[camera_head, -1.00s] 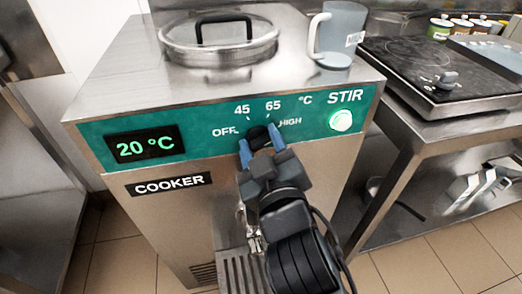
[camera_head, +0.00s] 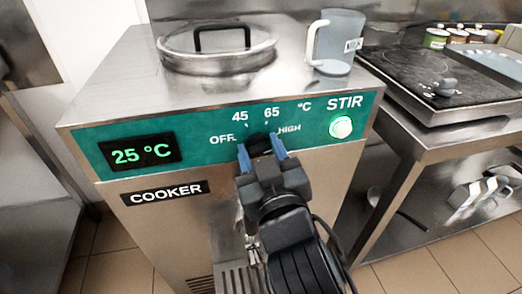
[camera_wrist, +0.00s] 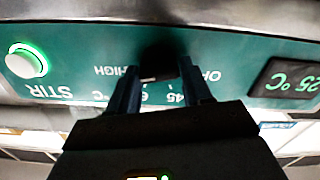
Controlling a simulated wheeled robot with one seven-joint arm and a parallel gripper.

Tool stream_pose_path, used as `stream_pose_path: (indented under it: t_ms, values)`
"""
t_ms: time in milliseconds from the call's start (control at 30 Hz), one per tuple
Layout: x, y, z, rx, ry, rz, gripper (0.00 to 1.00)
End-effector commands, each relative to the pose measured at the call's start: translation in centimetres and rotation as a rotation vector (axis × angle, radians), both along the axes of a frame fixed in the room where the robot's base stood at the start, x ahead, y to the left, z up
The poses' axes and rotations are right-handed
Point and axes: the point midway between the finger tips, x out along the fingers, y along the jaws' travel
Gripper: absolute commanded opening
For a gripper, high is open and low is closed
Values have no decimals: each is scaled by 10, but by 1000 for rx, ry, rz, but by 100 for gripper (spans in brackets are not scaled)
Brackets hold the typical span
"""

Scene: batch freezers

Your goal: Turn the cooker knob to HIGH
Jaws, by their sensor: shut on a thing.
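The cooker (camera_head: 165,191) is a steel machine with a green control panel. Its black knob (camera_head: 259,142) sits in the middle of the panel, among the marks OFF, 45, 65 and HIGH. My gripper (camera_head: 262,150) is shut on the knob, with one blue finger on each side. In the wrist view the knob (camera_wrist: 158,62) is dark and shadowed between the fingers (camera_wrist: 160,75), and the panel appears upside down. The knob's pointer is hidden, so I cannot tell its exact setting. The display (camera_head: 141,153) reads 25 °C.
A lit green STIR button (camera_head: 341,127) is at the panel's right. A glass lid (camera_head: 218,48) and a clear jug (camera_head: 338,42) stand on top of the cooker. A hob (camera_head: 430,80) on a steel table is at the right.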

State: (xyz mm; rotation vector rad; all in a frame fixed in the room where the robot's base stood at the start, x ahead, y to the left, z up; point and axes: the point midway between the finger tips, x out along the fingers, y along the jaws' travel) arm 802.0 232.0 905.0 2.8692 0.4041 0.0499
Motion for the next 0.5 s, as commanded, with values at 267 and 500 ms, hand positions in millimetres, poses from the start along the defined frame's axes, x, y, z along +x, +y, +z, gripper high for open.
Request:
stream_pose_path:
  t_ms: [267,500]
  values:
    - [0,0,-1,-1,2,0,70]
    - [-2,0,-1,0,1,1,70]
